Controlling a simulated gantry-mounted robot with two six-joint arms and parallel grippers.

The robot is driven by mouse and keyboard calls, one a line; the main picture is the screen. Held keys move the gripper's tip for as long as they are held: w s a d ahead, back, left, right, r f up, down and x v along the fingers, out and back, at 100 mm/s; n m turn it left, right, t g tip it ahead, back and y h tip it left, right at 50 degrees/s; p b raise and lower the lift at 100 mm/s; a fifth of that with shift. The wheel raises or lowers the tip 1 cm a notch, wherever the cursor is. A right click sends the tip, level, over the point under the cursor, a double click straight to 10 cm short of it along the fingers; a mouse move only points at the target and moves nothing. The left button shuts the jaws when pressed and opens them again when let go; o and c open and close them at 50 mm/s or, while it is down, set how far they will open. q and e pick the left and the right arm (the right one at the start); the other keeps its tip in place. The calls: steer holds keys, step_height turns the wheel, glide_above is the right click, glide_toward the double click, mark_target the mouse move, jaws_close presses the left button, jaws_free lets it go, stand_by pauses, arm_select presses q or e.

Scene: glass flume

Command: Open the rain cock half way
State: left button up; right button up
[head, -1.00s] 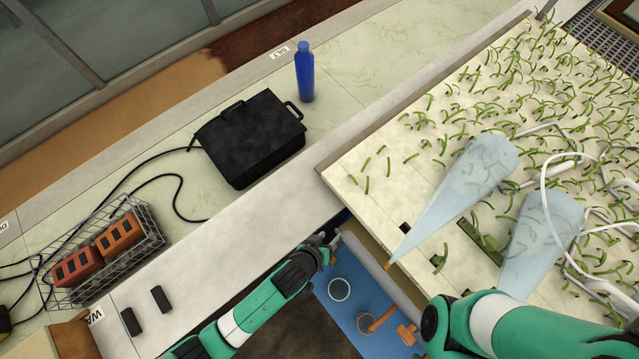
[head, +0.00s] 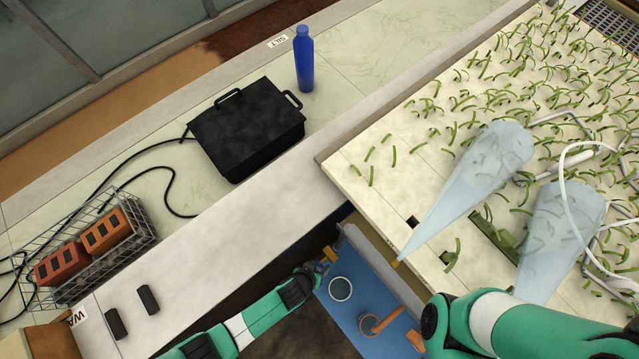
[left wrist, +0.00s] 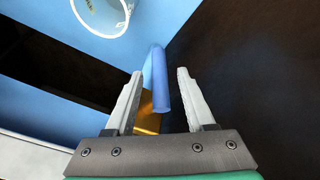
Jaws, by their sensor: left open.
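In the left wrist view a blue lever (left wrist: 158,82) stands between my fingers, with a brass-coloured body (left wrist: 149,112) beside its lower end. This looks like the rain cock, and its exact lever angle is hard to judge. In the head view a small brass-coloured piece (head: 330,254) shows at my left fingertips. My left gripper (head: 318,268) is open, its two fingers (left wrist: 157,85) on either side of the lever with gaps showing. My right arm enters at the lower right of the head view. Its gripper is out of the picture.
A cup (head: 340,289) and an orange T-shaped piece (head: 388,320) are on the blue surface (head: 352,318) near my left gripper. Two translucent cones (head: 470,180) lie over the pale panel (head: 375,150) with green sprigs. A black box (head: 246,130) and blue bottle (head: 304,60) stand behind.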

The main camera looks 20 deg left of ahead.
arm_select(q)
steer(key=shift+x, duration=0.75)
steer(key=shift+c, duration=0.2)
jaws_close()
stand_by(0.6)
